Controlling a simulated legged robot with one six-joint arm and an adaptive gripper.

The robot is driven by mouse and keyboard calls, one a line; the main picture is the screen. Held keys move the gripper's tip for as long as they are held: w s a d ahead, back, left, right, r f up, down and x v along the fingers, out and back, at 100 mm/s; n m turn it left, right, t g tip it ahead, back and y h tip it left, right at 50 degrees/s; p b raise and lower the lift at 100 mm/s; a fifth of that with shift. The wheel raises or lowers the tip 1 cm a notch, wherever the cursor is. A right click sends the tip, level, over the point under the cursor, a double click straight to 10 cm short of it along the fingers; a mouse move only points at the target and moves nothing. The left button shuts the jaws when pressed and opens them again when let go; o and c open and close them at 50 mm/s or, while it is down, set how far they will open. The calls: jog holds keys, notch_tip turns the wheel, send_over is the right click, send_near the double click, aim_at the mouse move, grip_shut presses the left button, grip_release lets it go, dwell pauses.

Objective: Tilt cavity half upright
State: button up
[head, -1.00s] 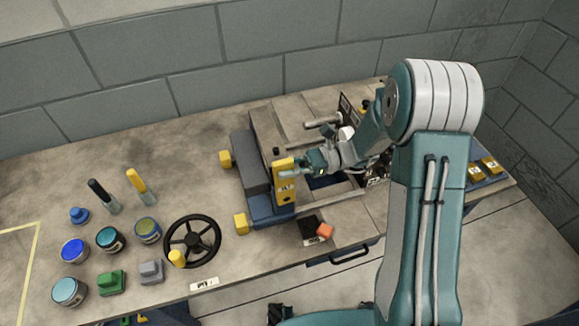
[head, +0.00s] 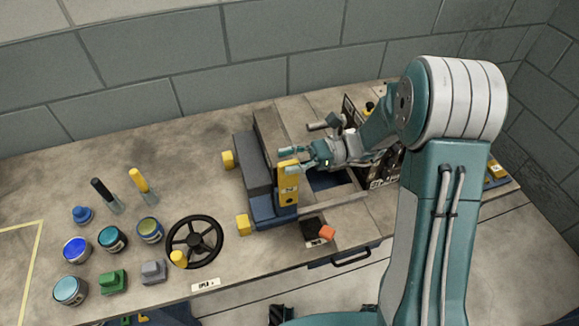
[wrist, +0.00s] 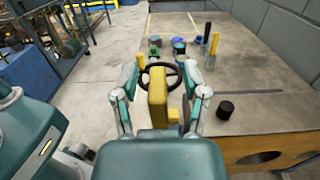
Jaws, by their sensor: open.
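A dark grey and blue block (head: 252,165), which I take to be the mould's cavity half, lies on the bench at the left end of a metal frame. A yellow upright piece (head: 288,187) with a small label stands at its right side. My gripper (head: 287,161) is at the top of this yellow piece. In the wrist view the open fingers (wrist: 160,92) are spread on either side of the yellow piece (wrist: 157,97), with gaps visible. The fingertips' exact depth along it is hard to tell.
A black handwheel (head: 194,241) stands left of the block, with several paint tins and two upright handled tools farther left. A black-and-orange item (head: 318,232) lies near the bench's front edge.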

notch_tip(320, 180, up, 7)
jog(key=shift+f, duration=0.15)
dwell(0.4)
jog(key=shift+s, duration=0.2)
jog(key=s+d+n+t+h, duration=0.1)
jog(key=s+d+n+h, duration=0.1)
jog(key=s+n+h, duration=0.3)
jog(key=s+d+n+t+h, duration=0.2)
jog(key=s+d+h, duration=0.15)
jog(key=s, duration=0.25)
jog(key=s+d+r+n+t+h, duration=0.3)
jog(key=s+d+n+t+h, duration=0.2)
jog(key=d+n+t+h, duration=0.2)
jog(key=d+t+h, duration=0.1)
jog(key=d+h, duration=0.1)
jog(key=d, duration=0.1)
jog(key=shift+d+r, duration=0.15)
jog(key=shift+d, duration=0.05)
